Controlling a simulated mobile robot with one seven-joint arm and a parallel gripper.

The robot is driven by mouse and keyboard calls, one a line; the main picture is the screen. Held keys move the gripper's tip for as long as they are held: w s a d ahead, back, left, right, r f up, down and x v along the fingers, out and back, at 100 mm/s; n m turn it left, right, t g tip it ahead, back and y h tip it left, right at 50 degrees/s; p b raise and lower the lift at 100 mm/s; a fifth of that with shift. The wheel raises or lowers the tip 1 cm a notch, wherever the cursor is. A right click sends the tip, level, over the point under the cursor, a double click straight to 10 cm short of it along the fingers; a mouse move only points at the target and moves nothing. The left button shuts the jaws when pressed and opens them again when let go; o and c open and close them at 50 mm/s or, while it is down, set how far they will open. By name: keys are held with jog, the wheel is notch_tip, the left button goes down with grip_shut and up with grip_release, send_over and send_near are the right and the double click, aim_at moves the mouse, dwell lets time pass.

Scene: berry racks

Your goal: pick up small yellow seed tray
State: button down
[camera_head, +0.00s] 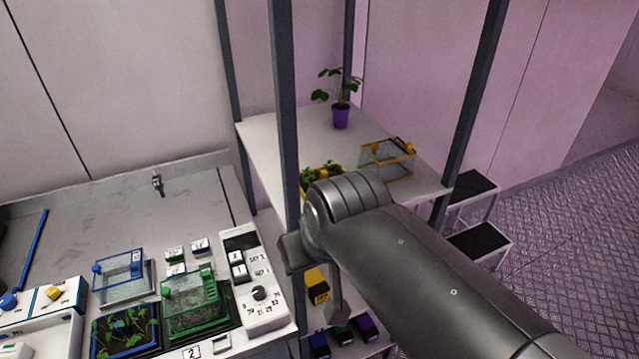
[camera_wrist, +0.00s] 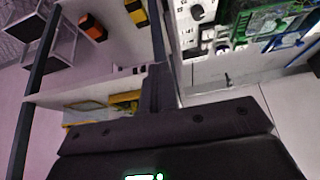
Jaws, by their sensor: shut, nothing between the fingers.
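A small yellow seed tray (camera_head: 308,188) with green seedlings stands on the rack's upper shelf, at its front left in the head view. My arm hides part of it. A yellow item, probably this tray (camera_wrist: 125,97), shows in the wrist view just left of the fingers, partly hidden by my gripper body. My gripper (camera_wrist: 158,72) is shut and empty, its fingers together. The fingers appear apart from the tray in the picture; the exact distance cannot be told. In the head view my arm covers much of the shelf's front.
A clear yellow-rimmed cover (camera_head: 388,160) and a purple potted plant (camera_head: 341,117) share the shelf (camera_head: 285,135). Dark rack posts (camera_head: 287,110) stand close to my arm. The bench (camera_head: 195,205) at left holds a green cover (camera_head: 190,305), a blue cover (camera_head: 120,275) and a control panel (camera_head: 262,312).

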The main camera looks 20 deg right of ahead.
jog(key=c, duration=2.2)
grip_release()
jog(key=c, duration=1.3)
grip_release()
jog(key=w+d+r+m+g, duration=0.1)
jog(key=w+d+r+m, duration=0.2)
jog(key=w+d+r, duration=0.6)
jog(key=n+g, duration=0.3)
send_over(324, 172)
jog(key=f, duration=0.5)
jog(key=shift+d+f, duration=0.2)
jog(key=shift+f, duration=0.2)
notch_tip(324, 172, down, 4)
jog(key=shift+s+a+f, duration=0.1)
jog(key=shift+a+f, duration=0.05)
jog(key=shift+f, duration=0.5)
